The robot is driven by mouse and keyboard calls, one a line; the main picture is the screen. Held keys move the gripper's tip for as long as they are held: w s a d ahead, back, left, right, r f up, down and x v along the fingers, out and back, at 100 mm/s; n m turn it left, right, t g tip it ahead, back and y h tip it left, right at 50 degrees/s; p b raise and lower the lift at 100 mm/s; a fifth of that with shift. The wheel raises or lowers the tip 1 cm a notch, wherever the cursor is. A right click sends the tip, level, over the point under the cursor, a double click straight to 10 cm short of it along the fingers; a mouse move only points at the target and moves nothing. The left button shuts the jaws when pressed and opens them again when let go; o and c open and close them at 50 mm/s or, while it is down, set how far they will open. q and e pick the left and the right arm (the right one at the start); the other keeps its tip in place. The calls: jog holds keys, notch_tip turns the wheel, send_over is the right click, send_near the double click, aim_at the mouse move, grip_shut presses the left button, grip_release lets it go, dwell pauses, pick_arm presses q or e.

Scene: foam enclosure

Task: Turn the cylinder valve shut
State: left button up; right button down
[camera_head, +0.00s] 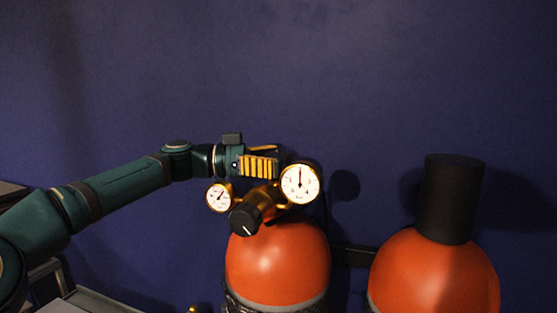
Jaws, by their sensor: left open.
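An orange gas cylinder (277,262) stands near the middle of the head view with a brass regulator (268,198) on top. The regulator has a small round gauge (219,196) at left, a larger gauge (299,183) at right, and a black knob (245,219) at the front. The cylinder's valve handwheel is not clearly visible; the gripper and gauges cover that spot. My left gripper (266,160) reaches in from the left, just above and behind the regulator. It is open, its yellow-ribbed finger side facing me; I cannot tell whether it touches anything. My right gripper is out of view.
A second orange cylinder (434,275) with a tall black cap (450,198) stands at the right. A dark bar (352,256) runs between the cylinders. A plain dark blue wall (300,70) is close behind.

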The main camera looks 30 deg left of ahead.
pick_arm(q)
jog(key=shift+w+d, duration=0.2)
jog(key=shift+d, duration=0.05)
jog(key=c, duration=1.2)
